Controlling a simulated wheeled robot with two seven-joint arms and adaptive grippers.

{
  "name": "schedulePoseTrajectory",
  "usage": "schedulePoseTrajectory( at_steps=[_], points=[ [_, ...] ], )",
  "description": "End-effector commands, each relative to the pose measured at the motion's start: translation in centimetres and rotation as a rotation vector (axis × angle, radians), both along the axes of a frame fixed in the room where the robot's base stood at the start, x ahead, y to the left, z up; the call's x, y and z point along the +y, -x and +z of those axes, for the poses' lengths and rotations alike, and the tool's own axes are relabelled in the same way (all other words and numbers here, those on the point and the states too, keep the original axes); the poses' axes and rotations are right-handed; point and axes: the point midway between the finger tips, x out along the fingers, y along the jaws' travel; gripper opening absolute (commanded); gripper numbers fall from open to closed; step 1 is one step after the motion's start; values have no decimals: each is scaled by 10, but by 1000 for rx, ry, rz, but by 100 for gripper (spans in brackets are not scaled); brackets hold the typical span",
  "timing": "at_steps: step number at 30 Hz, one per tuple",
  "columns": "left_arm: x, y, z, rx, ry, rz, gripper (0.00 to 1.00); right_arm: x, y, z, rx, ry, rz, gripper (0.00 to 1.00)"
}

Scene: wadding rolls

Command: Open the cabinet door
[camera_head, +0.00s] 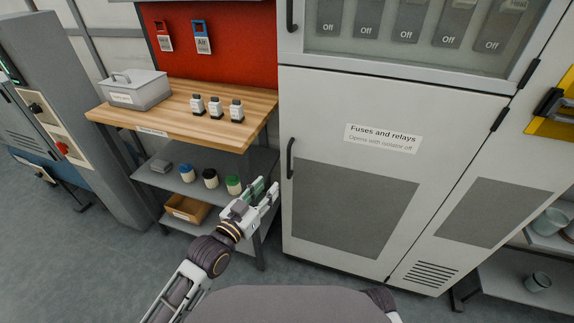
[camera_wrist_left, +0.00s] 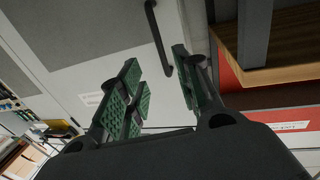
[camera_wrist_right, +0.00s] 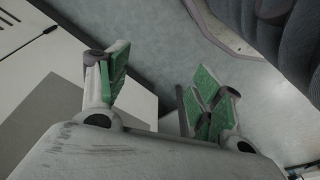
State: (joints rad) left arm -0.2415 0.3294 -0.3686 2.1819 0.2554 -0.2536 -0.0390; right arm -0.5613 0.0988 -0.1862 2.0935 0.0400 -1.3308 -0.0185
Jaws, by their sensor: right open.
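The pale grey cabinet door (camera_head: 350,200) is closed. It carries a "Fuses and relays" label (camera_head: 382,138) and a dark vertical bar handle (camera_head: 290,158) on its left edge. My left gripper (camera_head: 266,188) is open and empty, just left of and below the handle in the head view. In the left wrist view the handle (camera_wrist_left: 155,32) shows beyond and between the open fingers; I see no contact. My right gripper (camera_wrist_right: 160,66) is open and empty in the right wrist view, above the floor and near a pale panel. Its fingers are not visible in the head view.
A wooden-topped bench (camera_head: 165,122) stands left of the cabinet, with a grey box (camera_head: 135,92) and small bottles on it. Its lower shelf (camera_head: 155,180) holds jars, close behind my left gripper. A glazed switch panel (camera_head: 400,58) is above the door. Floor in front is clear.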

Motion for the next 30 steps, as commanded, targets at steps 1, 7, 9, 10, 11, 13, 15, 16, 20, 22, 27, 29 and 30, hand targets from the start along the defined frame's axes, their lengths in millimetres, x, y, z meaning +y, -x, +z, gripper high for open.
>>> schedulePoseTrajectory(
  at_steps=[1, 7, 9, 10, 11, 13, 15, 16, 20, 22, 27, 29, 30],
  points=[
    [0, 0, 0, 0, 0, 0, 34, 0, 0, 0, 0, 0, 0, 66],
    [-1, -2, -1, 1, 0, 1, 34, 0, 0, 0, -1, 0, 0, 66],
    [-2, -4, -1, 0, 0, 1, 34, 0, 0, 1, -2, 0, 0, 66],
    [-2, -5, -1, 0, 0, 1, 34, 0, -1, 1, -3, -1, 0, 66],
    [-3, -7, -1, 0, 0, 1, 34, 0, -1, 1, -4, -1, 0, 66],
    [-5, -10, 0, -1, 0, 1, 34, 0, -1, 1, -5, -2, 0, 66],
    [-7, -14, -1, 0, 1, 2, 34, 1, -1, 2, -7, -3, 0, 66],
    [-8, -16, -1, 0, 1, 2, 34, 1, -2, 2, -8, -3, 0, 66],
    [-13, -24, -1, 0, 1, 0, 34, 1, -2, 3, -10, -4, 0, 66],
    [-16, -30, -1, 0, 1, 1, 34, 1, -3, 4, -14, -6, 0, 66],
    [-23, -42, -1, -1, 0, 1, 34, 3, -4, 11, -24, -10, 1, 66],
    [-25, -46, -1, 0, 1, 1, 34, 3, -3, 11, -22, -11, 1, 66],
    [-27, -49, 0, 0, 1, 1, 34, 3, -2, 11, -21, -12, 1, 66]
  ],
)
